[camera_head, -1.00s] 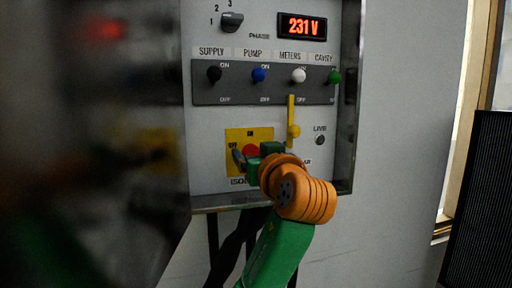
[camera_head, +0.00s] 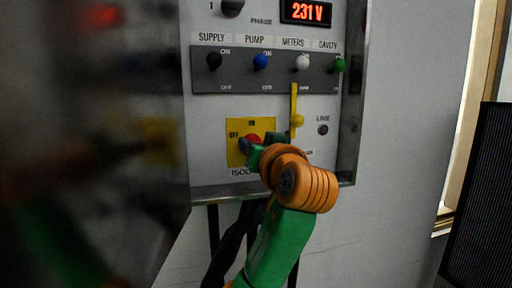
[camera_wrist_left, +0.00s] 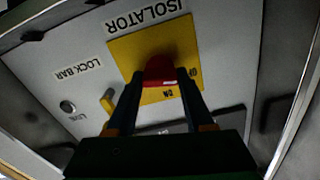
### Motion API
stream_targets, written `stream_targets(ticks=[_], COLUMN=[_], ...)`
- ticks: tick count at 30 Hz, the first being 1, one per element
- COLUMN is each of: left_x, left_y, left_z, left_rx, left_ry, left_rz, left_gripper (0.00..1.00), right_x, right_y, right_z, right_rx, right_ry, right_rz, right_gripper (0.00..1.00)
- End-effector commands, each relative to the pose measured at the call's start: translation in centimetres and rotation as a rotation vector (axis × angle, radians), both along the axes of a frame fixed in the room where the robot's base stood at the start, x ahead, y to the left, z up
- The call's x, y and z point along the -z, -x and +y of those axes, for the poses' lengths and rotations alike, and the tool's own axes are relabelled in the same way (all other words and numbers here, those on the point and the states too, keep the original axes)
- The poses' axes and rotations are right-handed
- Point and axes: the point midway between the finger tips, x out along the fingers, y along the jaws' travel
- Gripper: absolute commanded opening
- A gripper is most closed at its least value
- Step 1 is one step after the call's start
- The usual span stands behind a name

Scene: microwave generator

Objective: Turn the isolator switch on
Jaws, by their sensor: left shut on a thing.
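The isolator switch is a red knob (camera_head: 253,138) on a yellow plate (camera_head: 235,127) marked OFF at the left and ON at the top. My left gripper (camera_head: 251,148) is at the knob, its arm rising from below. In the left wrist view the red knob (camera_wrist_left: 160,68) sits between the two dark fingers of my left gripper (camera_wrist_left: 160,84), which is shut on it. The fingers and hand hide part of the knob, so its exact angle is unclear. My right gripper is not in view.
A yellow lock bar (camera_head: 294,103) stands upright just right of the isolator plate. Above is a grey strip (camera_head: 275,82) with black, blue, white and green toggles. The display (camera_head: 305,12) reads 231 V. A blurred dark panel fills the left.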

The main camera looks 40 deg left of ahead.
Motion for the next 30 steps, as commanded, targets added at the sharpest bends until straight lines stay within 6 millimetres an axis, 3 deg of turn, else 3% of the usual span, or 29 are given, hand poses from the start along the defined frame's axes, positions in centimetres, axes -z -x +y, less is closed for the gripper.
stream_targets(ticks=[30], left_x=[0.17], left_y=[-0.28], left_z=[-0.34], left_rx=[0.005], left_ry=[-0.625], left_rz=[0.725], left_gripper=[0.0], right_x=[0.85], right_y=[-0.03], right_z=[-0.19], right_rx=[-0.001], right_ry=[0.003], right_rz=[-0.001], right_gripper=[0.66])
